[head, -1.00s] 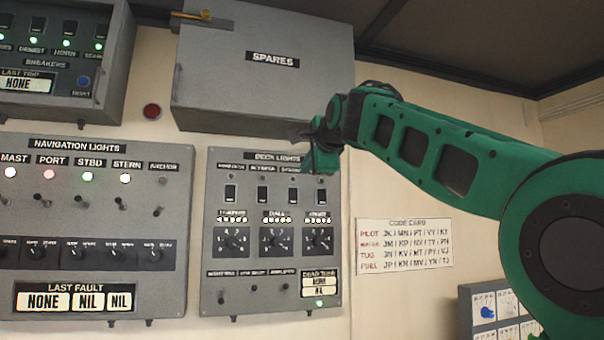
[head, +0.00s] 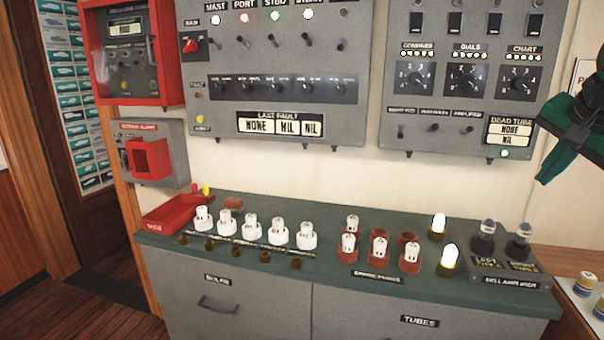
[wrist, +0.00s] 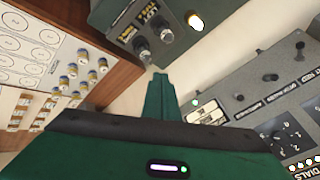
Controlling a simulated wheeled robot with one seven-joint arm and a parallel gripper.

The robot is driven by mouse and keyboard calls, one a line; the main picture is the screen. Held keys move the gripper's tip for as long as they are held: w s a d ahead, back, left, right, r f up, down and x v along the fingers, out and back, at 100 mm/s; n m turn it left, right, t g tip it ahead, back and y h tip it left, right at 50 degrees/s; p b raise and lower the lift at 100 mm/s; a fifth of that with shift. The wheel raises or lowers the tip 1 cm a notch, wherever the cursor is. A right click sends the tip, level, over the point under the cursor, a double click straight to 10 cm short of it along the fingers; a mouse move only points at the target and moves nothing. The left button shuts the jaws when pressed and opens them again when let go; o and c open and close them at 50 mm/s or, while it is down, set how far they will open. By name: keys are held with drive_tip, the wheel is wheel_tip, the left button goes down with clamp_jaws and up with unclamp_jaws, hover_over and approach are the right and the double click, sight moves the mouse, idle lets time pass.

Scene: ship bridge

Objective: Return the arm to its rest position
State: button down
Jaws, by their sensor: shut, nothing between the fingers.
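My green gripper (head: 550,165) is at the right edge of the head view, in front of the cream wall beside the deck lights panel (head: 452,100). Most of my arm is outside that view. In the wrist view my gripper (wrist: 161,82) shows with its green fingers together and nothing between them. It appears clear of the panel and the counter.
Below is a green-topped counter (head: 330,235) with white bulbs, brown tube sockets, two lit lamps and the bell amplifier (head: 500,268). The navigation lights panel (head: 277,120), a red box (head: 133,55) and an alarm box (head: 150,155) are on the wall.

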drive_tip(key=s+a+f+n+g+y, duration=0.1)
drive_tip(key=s+a+f+n+g, duration=0.2)
drive_tip(key=s+f, duration=0.9)
drive_tip(key=s+a+f+n+g+y, duration=0.2)
drive_tip(key=s+a+f+n+g, duration=0.1)
drive_tip(key=s+f, duration=0.8)
drive_tip(key=shift+s+a+f+n+g, duration=0.4)
drive_tip(key=shift+f+n+g, duration=0.15)
drive_tip(key=shift+f, duration=0.35)
drive_tip(key=shift+w+f, duration=0.2)
drive_tip(key=shift+w, duration=0.45)
